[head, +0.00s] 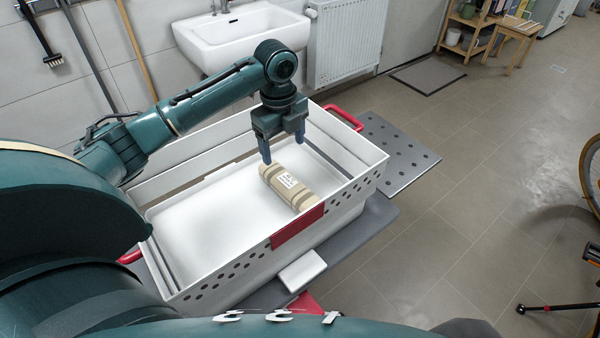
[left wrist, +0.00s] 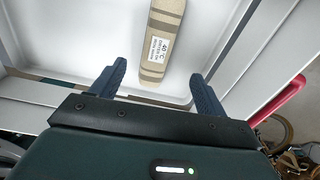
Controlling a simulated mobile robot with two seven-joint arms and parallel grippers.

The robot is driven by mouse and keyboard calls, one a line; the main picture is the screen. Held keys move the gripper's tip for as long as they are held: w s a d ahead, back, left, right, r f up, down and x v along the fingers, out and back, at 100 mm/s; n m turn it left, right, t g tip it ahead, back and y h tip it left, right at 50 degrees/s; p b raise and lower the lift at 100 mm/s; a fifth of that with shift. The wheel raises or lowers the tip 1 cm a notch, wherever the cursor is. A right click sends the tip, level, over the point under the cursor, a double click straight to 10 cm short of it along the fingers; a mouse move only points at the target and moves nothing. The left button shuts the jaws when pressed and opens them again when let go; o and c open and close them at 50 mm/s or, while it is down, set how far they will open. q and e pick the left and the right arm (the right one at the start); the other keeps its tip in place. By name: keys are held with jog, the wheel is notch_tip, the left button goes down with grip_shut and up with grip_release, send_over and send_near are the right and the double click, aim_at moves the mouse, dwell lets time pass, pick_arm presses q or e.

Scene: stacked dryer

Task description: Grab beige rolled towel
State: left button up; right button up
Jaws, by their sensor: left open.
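The beige rolled towel (head: 286,188) lies in the white basket (head: 225,278), toward its right front side. It has darker stripes and a white printed label. In the left wrist view the towel (left wrist: 160,42) lies beyond the fingertips, roughly midway between them. My left gripper (head: 283,152) points down over the basket, above and just behind the towel. Its blue fingers (left wrist: 158,72) are apart with nothing between them. The right gripper is not in either view.
The basket has high walls and red handles (head: 343,117), and stands on a grey surface (head: 385,205). A white sink (head: 243,35) and a radiator (head: 345,42) are behind it. Open tiled floor lies to the right, with a bicycle (head: 592,175) at the edge.

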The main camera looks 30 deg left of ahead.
aim_at(287, 180)
pick_arm(q)
notch_tip(287, 180, down, 8)
jog(key=shift+s+r, duration=0.1)
jog(key=f, duration=0.5)
jog(key=shift+d+p, duration=0.3)
jog(key=c, duration=1.2)
